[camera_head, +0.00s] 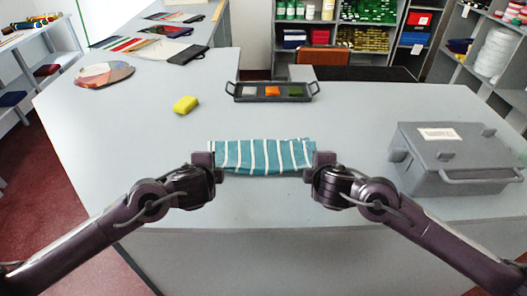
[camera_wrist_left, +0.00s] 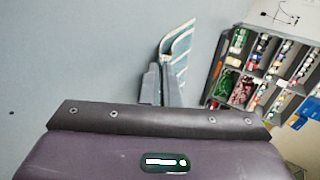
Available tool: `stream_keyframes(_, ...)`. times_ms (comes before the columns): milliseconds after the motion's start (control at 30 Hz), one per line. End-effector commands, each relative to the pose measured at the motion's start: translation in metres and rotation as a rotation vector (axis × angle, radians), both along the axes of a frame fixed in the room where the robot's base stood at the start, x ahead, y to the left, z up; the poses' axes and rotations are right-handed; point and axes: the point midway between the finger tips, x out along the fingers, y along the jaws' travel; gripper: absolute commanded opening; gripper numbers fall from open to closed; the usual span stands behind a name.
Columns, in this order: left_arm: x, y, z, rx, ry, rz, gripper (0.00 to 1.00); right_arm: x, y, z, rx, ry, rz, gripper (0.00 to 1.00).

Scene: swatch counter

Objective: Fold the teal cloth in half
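The teal cloth (camera_head: 265,157) with white stripes spans between my two grippers above the near middle of the grey counter. It looks like a short, wide band; whether its lower part touches the counter I cannot tell. My left gripper (camera_head: 215,160) is at its left end. In the left wrist view the left fingers (camera_wrist_left: 162,84) are close together, with the cloth (camera_wrist_left: 180,48) coming out from between them, seen nearly edge-on. My right gripper (camera_head: 318,160) is at the cloth's right end and appears shut on it; its fingertips are partly hidden.
A yellow block (camera_head: 186,104) lies behind the cloth to the left. A dark tray (camera_head: 240,98) with coloured pieces stands behind it. A grey lidded box (camera_head: 455,160) with handles is at right.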

Motion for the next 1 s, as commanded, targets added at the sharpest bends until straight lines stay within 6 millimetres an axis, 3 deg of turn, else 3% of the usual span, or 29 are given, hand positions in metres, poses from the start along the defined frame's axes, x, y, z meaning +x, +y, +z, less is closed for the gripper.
stream_keyframes(333,-0.001,0.001,-0.001,0.0,-0.008,0.0,0.0,-0.001,0.0,-0.001,0.001,-0.008,-0.001,0.0)
stream_keyframes(633,-0.001,0.001,-0.001,0.0,-0.008,0.001,0.39,-0.001,0.0,-0.001,0.001,-0.008,-0.001,0.38)
stream_keyframes(867,-0.001,0.0,-0.001,0.0,-0.007,0.0,0.4,-0.001,0.0,-0.001,0.001,-0.007,-0.001,0.4)
stream_keyframes(1000,-0.006,-0.001,0.011,-0.004,-0.008,0.0,0.4,-0.006,0.0,0.011,0.003,-0.007,0.0,0.4)
